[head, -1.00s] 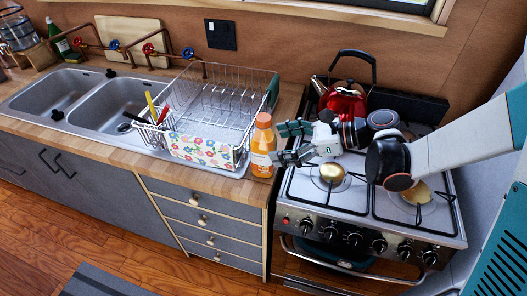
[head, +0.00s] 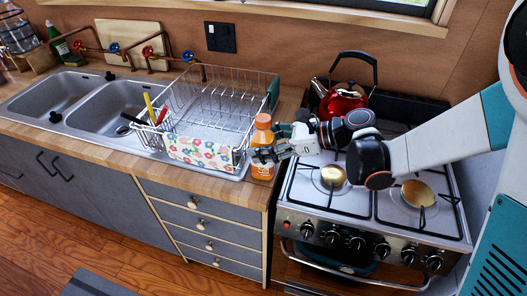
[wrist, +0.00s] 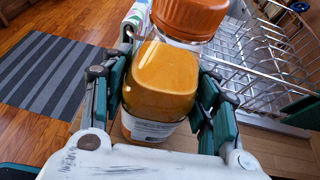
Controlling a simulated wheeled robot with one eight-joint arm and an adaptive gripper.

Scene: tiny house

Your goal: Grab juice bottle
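The juice bottle (head: 262,170) is orange with an orange cap. It stands upright on the wooden counter, between the dish rack and the stove. My gripper (head: 264,150) reaches it from the stove side, with the near finger across the bottle's front. In the wrist view the bottle (wrist: 160,85) is between the two fingers of my gripper (wrist: 162,95), its cap at the top of the picture. The finger pads lie very close to both sides; whether they press on it I cannot tell. The far fingertip is partly hidden in the head view.
The wire dish rack (head: 217,100) with a flowered cloth (head: 198,152) stands just left of the bottle. The stove (head: 375,215) with a red kettle (head: 344,102) is to the right. A double sink (head: 115,103) is further left. The counter's front edge is near the bottle.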

